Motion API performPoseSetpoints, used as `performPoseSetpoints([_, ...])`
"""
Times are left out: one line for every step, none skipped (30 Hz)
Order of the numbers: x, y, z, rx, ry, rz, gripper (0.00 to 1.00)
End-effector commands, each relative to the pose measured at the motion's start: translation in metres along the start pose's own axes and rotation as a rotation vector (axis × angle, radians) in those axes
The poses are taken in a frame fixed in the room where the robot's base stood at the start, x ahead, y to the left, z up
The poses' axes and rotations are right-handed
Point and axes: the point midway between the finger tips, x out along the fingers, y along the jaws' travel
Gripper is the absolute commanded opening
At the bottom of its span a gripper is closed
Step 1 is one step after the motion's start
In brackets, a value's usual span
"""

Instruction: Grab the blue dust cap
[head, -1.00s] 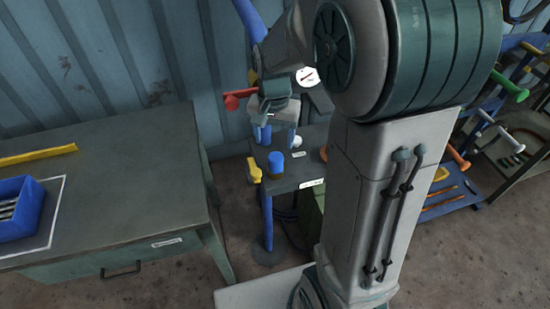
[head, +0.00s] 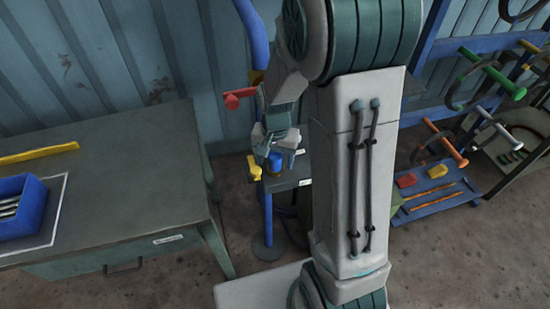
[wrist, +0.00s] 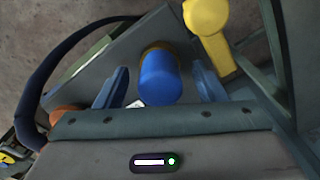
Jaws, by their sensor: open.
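The blue dust cap (wrist: 160,80) sits on a brass-coloured fitting on a small grey stand. In the wrist view it lies between the two blue fingers of my gripper (wrist: 160,88), with a gap visible on each side. The fingers are open and hold nothing. In the head view my gripper (head: 276,157) is down at the stand and partly covers the blue cap (head: 274,161). From these views I cannot tell exactly how far down the cap the fingertips reach.
A yellow lever (wrist: 207,28) stands close beside the cap. A blue pipe with a red handle (head: 238,97) rises behind the stand. The workbench (head: 110,195) with a blue bin (head: 32,222) is at left. A tool rack (head: 440,205) is at right.

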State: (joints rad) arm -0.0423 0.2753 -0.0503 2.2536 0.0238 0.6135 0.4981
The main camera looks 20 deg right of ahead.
Motion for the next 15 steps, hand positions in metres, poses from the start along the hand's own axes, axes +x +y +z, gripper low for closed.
performPoseSetpoints([-0.0001, 0.0, -0.0001, 0.0, 0.0, 0.0, 0.55])
performPoseSetpoints([-0.0002, 0.0, -0.0002, 0.0, 0.0, 0.0, 0.47])
performPoseSetpoints([-0.0002, 0.0, -0.0002, 0.0, 0.0, 0.0, 0.36])
performPoseSetpoints([-0.0003, 0.0, -0.0002, 0.0, 0.0, 0.0, 0.28])
performPoseSetpoints([-0.0003, 0.0, -0.0002, 0.0, 0.0, 0.0, 0.19])
performPoseSetpoints([-0.0003, 0.0, -0.0002, 0.0, 0.0, 0.0, 0.16])
performPoseSetpoints([-0.0003, 0.0, -0.0002, 0.0, 0.0, 0.0, 0.16])
performPoseSetpoints([-0.0004, -0.0001, -0.0002, 0.0, 0.001, 0.0, 0.16])
performPoseSetpoints([-0.0004, -0.0001, -0.0003, 0.0, 0.001, 0.0, 0.16])
performPoseSetpoints([-0.0004, -0.0001, -0.0002, 0.0, 0.001, 0.0, 0.16])
performPoseSetpoints([-0.0004, -0.0001, -0.0002, 0.0, 0.001, 0.0, 0.15])
performPoseSetpoints([-0.0005, -0.0001, -0.0003, 0.0, 0.001, 0.0, 0.15])
performPoseSetpoints([-0.0007, -0.0001, -0.0003, 0.0, 0.001, 0.0, 0.15])
performPoseSetpoints([-0.0012, -0.0002, -0.0003, 0.0, 0.001, -0.001, 0.15])
performPoseSetpoints([-0.0028, -0.0003, -0.0006, 0.0, 0.002, -0.001, 0.15])
